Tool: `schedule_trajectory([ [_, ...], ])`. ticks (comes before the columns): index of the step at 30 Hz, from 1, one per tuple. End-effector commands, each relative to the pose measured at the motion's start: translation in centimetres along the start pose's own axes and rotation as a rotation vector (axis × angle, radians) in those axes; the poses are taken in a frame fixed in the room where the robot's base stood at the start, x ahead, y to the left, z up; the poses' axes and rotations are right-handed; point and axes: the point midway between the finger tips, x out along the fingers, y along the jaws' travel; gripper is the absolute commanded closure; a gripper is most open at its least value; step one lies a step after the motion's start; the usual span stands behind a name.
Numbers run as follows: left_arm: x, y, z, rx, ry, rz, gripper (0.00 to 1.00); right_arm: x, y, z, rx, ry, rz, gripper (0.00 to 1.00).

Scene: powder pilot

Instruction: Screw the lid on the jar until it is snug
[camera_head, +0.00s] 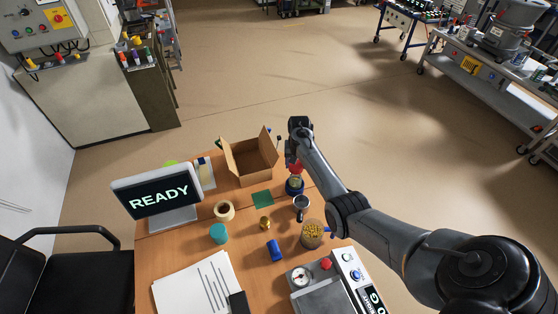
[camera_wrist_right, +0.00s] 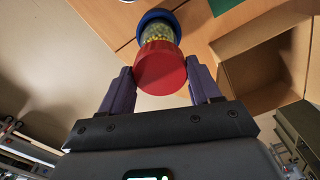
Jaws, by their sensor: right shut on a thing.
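The jar (camera_head: 296,181) is clear with yellow contents and stands upright in a blue holder (camera_head: 294,188) near the far right of the desk. The red lid (camera_head: 295,167) sits over the jar's mouth. In the right wrist view, the lid (camera_wrist_right: 160,70) lies between the fingers of my right gripper (camera_wrist_right: 161,68), with the jar (camera_wrist_right: 158,33) and blue holder (camera_wrist_right: 156,15) beyond it. My right gripper (camera_head: 292,162) is shut on the lid from above. I cannot tell how tightly the lid sits. My left gripper is not in view.
An open cardboard box (camera_head: 250,162) stands left of the jar. A metal cup (camera_head: 301,203) and a container of yellow pieces (camera_head: 312,234) stand in front. A tape roll (camera_head: 224,211), a teal lid (camera_head: 219,233) and a READY screen (camera_head: 158,195) are farther left.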

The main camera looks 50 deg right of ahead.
Motion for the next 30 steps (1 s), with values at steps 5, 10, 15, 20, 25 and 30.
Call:
schedule_trajectory([
  [5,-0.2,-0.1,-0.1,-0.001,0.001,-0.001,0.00,0.1,0.3,0.2,-0.001,0.001,-0.001,0.81],
  [10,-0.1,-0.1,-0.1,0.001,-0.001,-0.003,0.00,0.2,0.3,0.2,-0.001,0.001,-0.001,0.81],
  [15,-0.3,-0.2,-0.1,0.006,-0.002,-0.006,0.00,0.1,0.3,0.2,-0.001,0.001,-0.001,0.81],
  [20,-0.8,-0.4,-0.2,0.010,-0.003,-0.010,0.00,-0.1,0.3,0.2,0.000,-0.001,0.000,0.81],
  [25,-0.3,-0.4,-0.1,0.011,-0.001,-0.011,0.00,1.1,0.3,0.2,0.000,0.000,0.000,0.81],
  [30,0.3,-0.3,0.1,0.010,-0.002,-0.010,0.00,2.3,0.3,0.2,0.000,-0.001,0.000,0.81],
])
